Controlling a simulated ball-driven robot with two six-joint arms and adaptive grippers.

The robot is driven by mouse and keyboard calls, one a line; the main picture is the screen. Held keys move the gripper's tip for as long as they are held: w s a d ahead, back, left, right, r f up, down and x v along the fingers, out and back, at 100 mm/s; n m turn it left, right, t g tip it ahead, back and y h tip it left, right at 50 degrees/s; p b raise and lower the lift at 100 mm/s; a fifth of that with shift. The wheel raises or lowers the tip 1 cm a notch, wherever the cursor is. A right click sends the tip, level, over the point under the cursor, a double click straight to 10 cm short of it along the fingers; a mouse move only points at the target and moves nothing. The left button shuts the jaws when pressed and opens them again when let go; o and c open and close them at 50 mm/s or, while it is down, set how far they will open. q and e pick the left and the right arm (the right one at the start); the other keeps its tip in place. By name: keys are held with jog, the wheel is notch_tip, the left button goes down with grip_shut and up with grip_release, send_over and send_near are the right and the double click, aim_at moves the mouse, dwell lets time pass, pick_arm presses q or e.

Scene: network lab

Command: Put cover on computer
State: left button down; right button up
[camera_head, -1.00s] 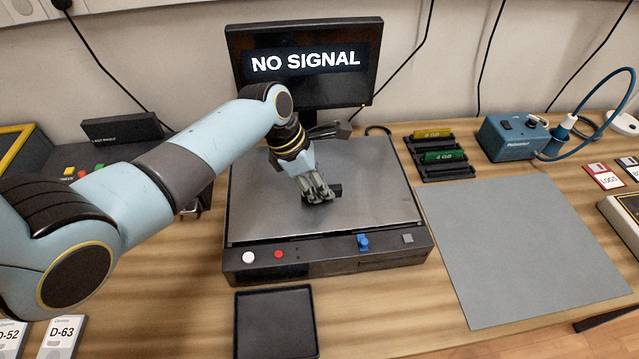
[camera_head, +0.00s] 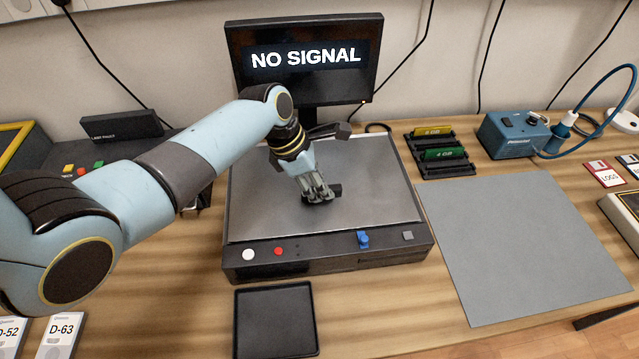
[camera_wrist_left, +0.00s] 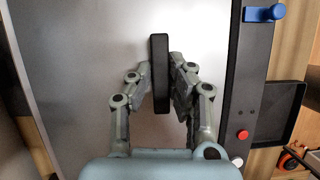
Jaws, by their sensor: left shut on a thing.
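The computer (camera_head: 330,262) is a dark, low case on the wooden bench, with white, red and blue controls on its front. Its grey metal cover (camera_head: 375,195) lies over the top of the case. A black handle stands on the cover; in the left wrist view the handle (camera_wrist_left: 160,75) is between my fingers. My left gripper (camera_head: 318,198) is shut on this handle, near the middle of the cover. It also shows in the left wrist view (camera_wrist_left: 163,90). The arm hides part of the cover's far left side. My right gripper is in neither view.
A monitor (camera_head: 305,58) reading "NO SIGNAL" stands behind the computer. A black tray (camera_head: 275,320) lies in front. A bare grey mat (camera_head: 520,245) is at the right. Behind it are a memory module rack (camera_head: 447,168) and a blue device (camera_head: 512,136) with a cable.

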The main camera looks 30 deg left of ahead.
pick_arm(q)
jog(key=c, duration=1)
grip_release()
jog(key=shift+o, duration=0.2)
jog(key=shift+r, duration=0.15)
notch_tip(320, 180, up, 3)
jog(key=p, duration=0.3)
jog(key=shift+p, duration=0.3)
jog(key=shift+r+p, duration=0.75)
jog(key=shift+r, duration=1.6)
